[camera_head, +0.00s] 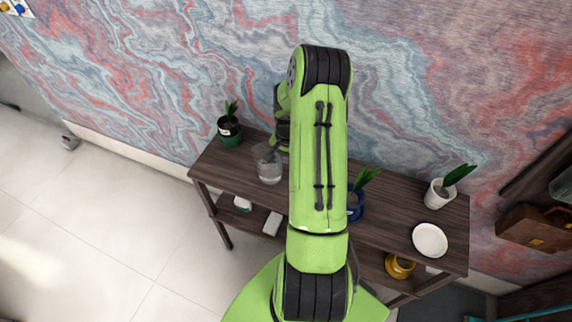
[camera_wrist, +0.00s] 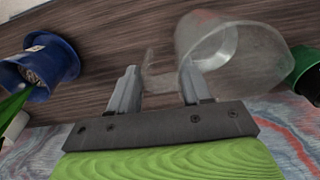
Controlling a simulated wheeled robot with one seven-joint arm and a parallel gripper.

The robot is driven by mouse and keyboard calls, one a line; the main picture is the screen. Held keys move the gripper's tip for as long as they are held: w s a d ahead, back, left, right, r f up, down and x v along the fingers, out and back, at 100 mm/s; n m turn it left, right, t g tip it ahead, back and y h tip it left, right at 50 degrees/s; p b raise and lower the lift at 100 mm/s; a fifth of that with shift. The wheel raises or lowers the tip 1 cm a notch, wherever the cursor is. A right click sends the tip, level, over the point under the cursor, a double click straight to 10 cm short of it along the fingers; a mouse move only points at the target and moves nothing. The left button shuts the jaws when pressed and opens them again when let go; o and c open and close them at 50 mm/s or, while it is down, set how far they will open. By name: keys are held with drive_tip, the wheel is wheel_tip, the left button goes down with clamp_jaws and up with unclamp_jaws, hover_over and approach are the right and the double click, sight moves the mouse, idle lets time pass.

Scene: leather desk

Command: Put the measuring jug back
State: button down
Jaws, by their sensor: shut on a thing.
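The clear measuring jug (camera_head: 269,165) is at the left part of the dark wooden desk (camera_head: 390,222). In the wrist view the jug (camera_wrist: 235,52) is see-through and looks tilted in the picture, with its handle (camera_wrist: 160,70) towards my gripper. My gripper (camera_wrist: 158,85) has the handle between its two grey fingers and is shut on it. In the head view my green arm hides part of the desk, and the fingers are hard to make out. I cannot tell whether the jug's base touches the desk top.
A dark green potted plant (camera_head: 230,131) stands left of the jug. A blue pot (camera_head: 355,204) stands partly behind my arm. A white potted plant (camera_head: 438,192) and a white plate (camera_head: 430,240) are at the right. A yellow pot (camera_head: 400,266) is on the lower shelf.

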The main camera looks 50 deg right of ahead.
drive_tip(key=shift+d+f, duration=0.1)
drive_tip(key=shift+f, duration=0.95)
drive_tip(key=shift+c, duration=2.4)
unclamp_jaws()
drive_tip(key=shift+s, duration=0.1)
drive_tip(key=shift+r, duration=0.15)
